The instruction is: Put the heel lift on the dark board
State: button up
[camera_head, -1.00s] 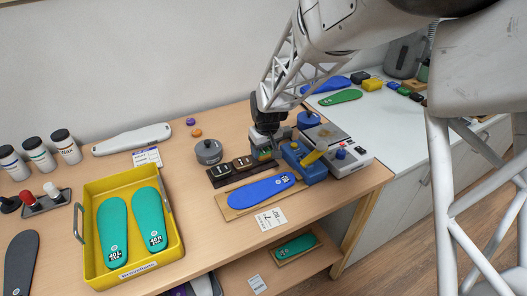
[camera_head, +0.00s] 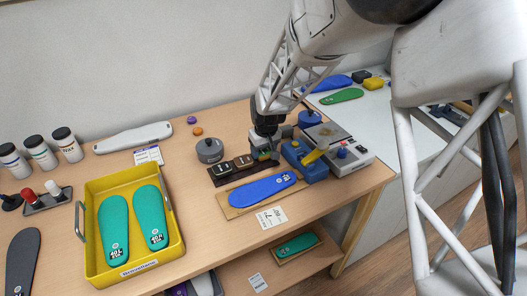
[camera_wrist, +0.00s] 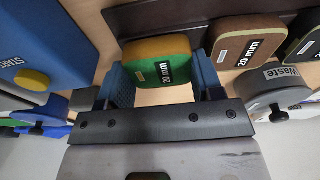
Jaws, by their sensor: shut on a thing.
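In the head view my gripper (camera_head: 265,148) is just right of the dark board (camera_head: 219,182), and the lift is mostly hidden there. I cannot tell whether the held lift touches anything below.
A blue insole (camera_head: 262,189) lies on a wooden board in front. A yellow tray (camera_head: 92,190) with teal insoles is at left.

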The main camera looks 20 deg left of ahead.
aim_at(266, 154)
jog(key=shift+f, duration=0.35)
jog(key=shift+f, duration=0.1)
jog(key=o, duration=0.6)
jog(key=r, duration=0.8)
jog(key=s+d+r, duration=0.1)
jog(key=r, duration=0.3)
jog(key=shift+s+d, duration=0.1)
dwell(0.4)
